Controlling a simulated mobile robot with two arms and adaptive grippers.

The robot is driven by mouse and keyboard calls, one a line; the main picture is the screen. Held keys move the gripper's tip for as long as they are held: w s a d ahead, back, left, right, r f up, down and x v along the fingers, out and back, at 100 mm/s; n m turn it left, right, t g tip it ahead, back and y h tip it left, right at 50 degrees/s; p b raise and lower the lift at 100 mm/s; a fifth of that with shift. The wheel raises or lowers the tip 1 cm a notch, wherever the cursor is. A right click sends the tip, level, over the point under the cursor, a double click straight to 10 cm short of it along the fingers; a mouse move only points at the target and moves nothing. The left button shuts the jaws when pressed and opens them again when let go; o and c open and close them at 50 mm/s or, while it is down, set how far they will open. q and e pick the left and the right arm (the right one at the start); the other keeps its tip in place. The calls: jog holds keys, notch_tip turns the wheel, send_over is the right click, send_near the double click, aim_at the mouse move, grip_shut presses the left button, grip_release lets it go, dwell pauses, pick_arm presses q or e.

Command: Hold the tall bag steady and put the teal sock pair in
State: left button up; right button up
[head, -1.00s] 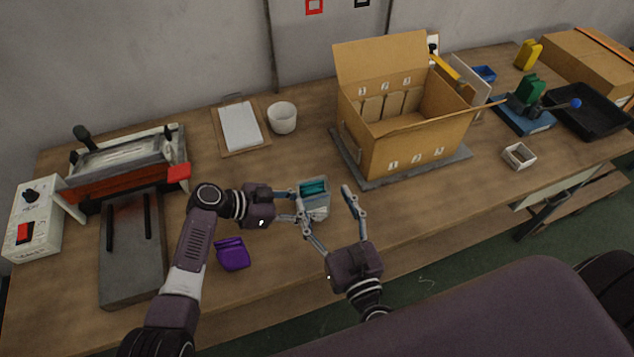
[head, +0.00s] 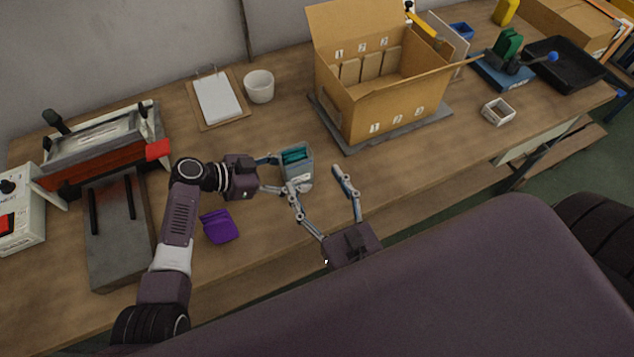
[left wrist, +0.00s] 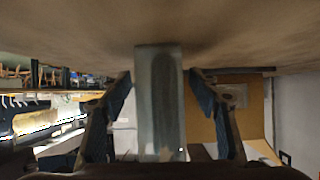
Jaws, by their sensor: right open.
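The tall bag (head: 297,174) is a pale grey, see-through-looking pouch standing upright on the table in the head view. Teal fabric, the sock pair (head: 295,155), shows inside its top opening. My left gripper (head: 277,175) is at the bag's left side.
A folded purple sock pair (head: 219,226) lies left of the bag. Behind stands an open cardboard box (head: 385,108) on a grey mat. A white cup (head: 259,86), a clipboard (head: 218,98) and a red sealing machine (head: 105,145) stand around. A small white tray (head: 498,111) is at right.

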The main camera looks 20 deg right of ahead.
pick_arm(q)
jog(key=v, duration=1.2)
